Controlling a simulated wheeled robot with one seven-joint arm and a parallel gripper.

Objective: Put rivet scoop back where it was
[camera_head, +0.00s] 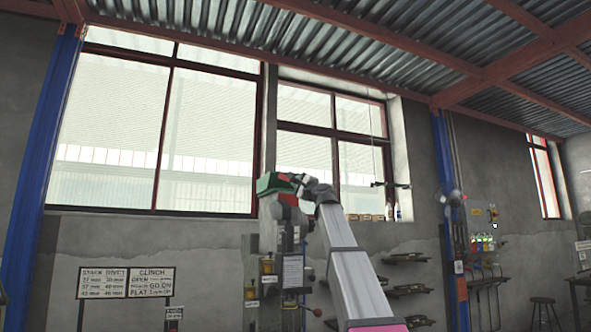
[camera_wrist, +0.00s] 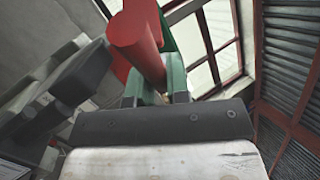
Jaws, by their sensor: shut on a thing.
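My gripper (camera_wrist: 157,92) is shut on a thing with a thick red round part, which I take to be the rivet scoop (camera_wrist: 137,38). Its red end points up toward the camera in the wrist view. Green surfaces show beside and behind the red; I cannot tell which belong to the scoop. In the head view my gripper is raised at the top of a grey press (camera_head: 281,235), beside a green and red shape (camera_head: 272,183). Whether that shape touches the press is unclear. The scoop's bowl and contents cannot be made out.
Dark blocky parts (camera_wrist: 80,75) stand close on the left in the wrist view. Signboards (camera_head: 125,282) stand at lower left. Wall shelves (camera_head: 408,257) with dark parts are to the right of my arm. Large windows (camera_head: 155,125) fill the wall behind.

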